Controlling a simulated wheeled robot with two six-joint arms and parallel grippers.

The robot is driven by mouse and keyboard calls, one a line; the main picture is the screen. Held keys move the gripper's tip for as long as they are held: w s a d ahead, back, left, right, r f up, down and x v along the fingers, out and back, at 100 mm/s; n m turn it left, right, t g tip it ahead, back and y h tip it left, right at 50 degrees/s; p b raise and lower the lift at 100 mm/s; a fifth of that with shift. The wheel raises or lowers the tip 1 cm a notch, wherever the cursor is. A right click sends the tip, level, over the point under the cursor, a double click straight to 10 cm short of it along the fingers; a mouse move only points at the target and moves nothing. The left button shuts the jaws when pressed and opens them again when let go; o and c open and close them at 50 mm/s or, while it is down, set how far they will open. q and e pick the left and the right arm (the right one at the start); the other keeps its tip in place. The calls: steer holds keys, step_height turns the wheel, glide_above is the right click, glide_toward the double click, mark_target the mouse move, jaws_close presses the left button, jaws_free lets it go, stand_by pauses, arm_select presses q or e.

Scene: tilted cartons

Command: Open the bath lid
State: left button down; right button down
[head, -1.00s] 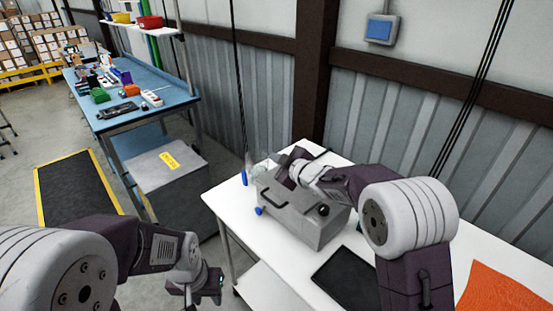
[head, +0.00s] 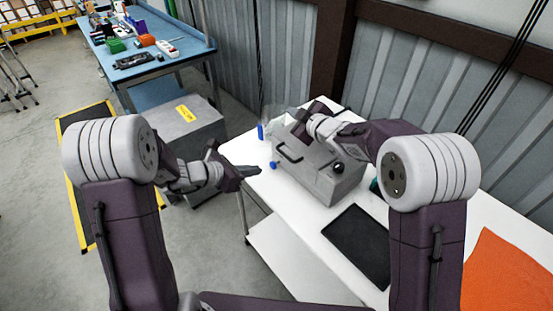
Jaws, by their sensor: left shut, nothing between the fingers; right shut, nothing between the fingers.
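The bath (head: 318,187) is a grey metal box on the white table, with a black knob, a black handle (head: 288,151) on its near side and blue fittings at its left end. My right gripper (head: 300,124) is shut at the bath's top, near its far left end. It hides part of the top, so I cannot tell how the lid stands or whether the gripper touches it. My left gripper (head: 253,171) is shut and empty, by the table's left edge, left of the bath and apart from it.
A black mat (head: 357,243) lies on the white table (head: 308,222) in front of the bath, and an orange cloth (head: 505,275) lies at the right. A grey cabinet (head: 193,140) with a yellow label stands left of the table. A blue workbench (head: 185,50) is behind.

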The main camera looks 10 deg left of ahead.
arm_select(q)
steer(key=x, duration=1)
steer(key=shift+d, duration=0.15)
steer(key=r, duration=0.4)
steer(key=shift+w+d, duration=0.2)
arm_select(e)
steer(key=shift+d, duration=0.1)
arm_select(q)
steer(key=shift+r, duration=0.7)
arm_select(e)
steer(key=c, duration=1.5)
jaws_free()
